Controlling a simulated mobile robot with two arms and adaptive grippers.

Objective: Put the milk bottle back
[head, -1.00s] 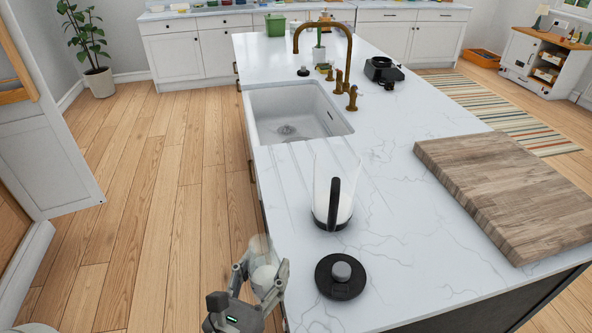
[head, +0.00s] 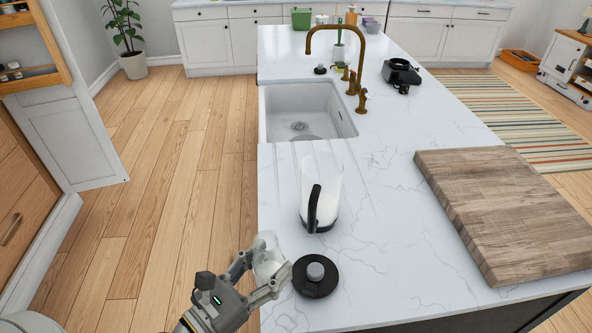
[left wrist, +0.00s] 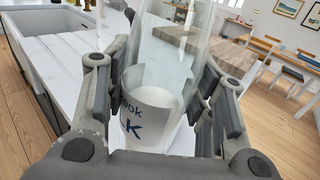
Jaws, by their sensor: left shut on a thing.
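The milk bottle (head: 265,248) is clear glass, with white milk low inside and dark lettering on it. My left gripper (head: 262,272) is shut around it at the near left edge of the island counter. In the left wrist view the bottle (left wrist: 150,95) stands between the two fingers of the gripper (left wrist: 155,110), its upper part clear and its top cut off by the frame. An open white door (head: 75,140) at the far left carries a wooden rack (head: 38,45) with small items on its shelves. My right gripper is not in view.
A black lid (head: 315,277) lies close to the gripper. A thick wooden board (head: 510,205) is at right. Wooden floor (head: 190,190) is clear left of the island.

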